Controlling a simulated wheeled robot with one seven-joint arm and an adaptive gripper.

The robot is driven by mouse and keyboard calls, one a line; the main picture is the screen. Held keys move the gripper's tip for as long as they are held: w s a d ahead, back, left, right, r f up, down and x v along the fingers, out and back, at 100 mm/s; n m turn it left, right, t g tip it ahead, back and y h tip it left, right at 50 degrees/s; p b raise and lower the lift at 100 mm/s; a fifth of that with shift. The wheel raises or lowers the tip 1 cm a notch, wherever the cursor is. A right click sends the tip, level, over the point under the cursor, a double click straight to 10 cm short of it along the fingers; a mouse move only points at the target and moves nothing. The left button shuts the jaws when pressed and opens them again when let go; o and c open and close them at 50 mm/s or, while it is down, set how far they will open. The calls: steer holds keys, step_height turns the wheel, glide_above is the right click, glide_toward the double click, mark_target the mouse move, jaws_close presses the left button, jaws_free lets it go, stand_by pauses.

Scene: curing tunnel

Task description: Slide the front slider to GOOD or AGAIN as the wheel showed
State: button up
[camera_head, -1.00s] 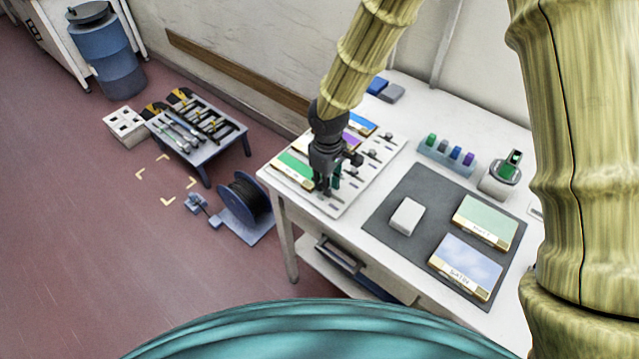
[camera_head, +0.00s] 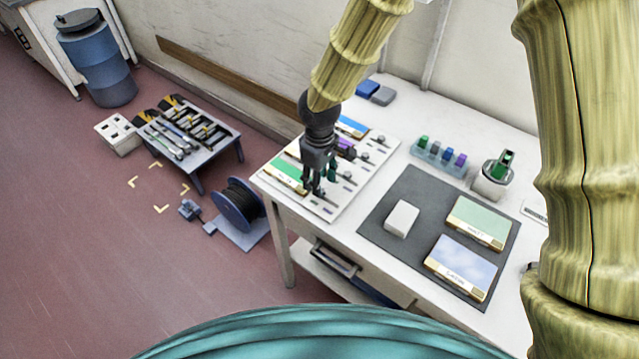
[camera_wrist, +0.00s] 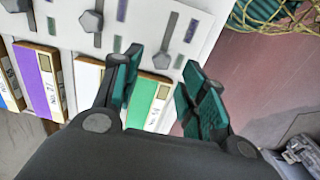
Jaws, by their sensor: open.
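The white slider board (camera_head: 350,200) lies on the left end of the table. In the wrist view, the front slider's knob (camera_wrist: 163,60) stands in its slot beside the green sample card (camera_wrist: 150,98). My gripper (camera_head: 318,190) is open over the front of the board. In the wrist view, the teal fingers of my gripper (camera_wrist: 162,82) are apart, one on each side of this knob. I cannot tell whether they touch it. Another slider knob (camera_wrist: 91,20) stands farther left. The small marks by the slots are too small to read. I cannot make out the wheel.
A dark mat (camera_head: 385,222) holds a white block (camera_head: 402,219), a green card (camera_head: 478,222) and a blue card (camera_head: 460,266). A rack of coloured pegs (camera_head: 440,158) and a grey holder (camera_head: 495,177) stand behind. A cable reel (camera_head: 238,208) stands on the floor at left.

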step_height(320, 180, up, 9)
stand_by(0.4)
stand_by(0.4)
